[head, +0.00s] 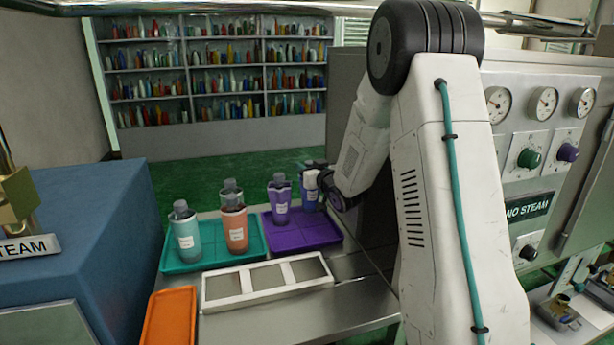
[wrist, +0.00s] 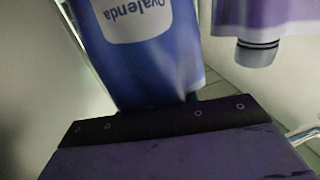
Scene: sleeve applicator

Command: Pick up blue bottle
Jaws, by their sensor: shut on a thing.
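The blue bottle (head: 308,200) has a white label and stands about upright at the back right of the purple tray (head: 305,237). My gripper (head: 325,184) reaches it from the right and is shut on it, partly hiding it in the head view. In the wrist view the blue bottle (wrist: 188,70) fills the upper middle, its label upside down. I cannot tell whether its base touches the tray.
A purple bottle (head: 279,203) stands close left of the blue one. Teal (head: 186,240) and orange (head: 235,232) bottles, with another cap behind, stand on the teal tray (head: 205,263). A white divided frame (head: 266,304) and orange tray (head: 168,325) lie in front. A gauge panel stands right.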

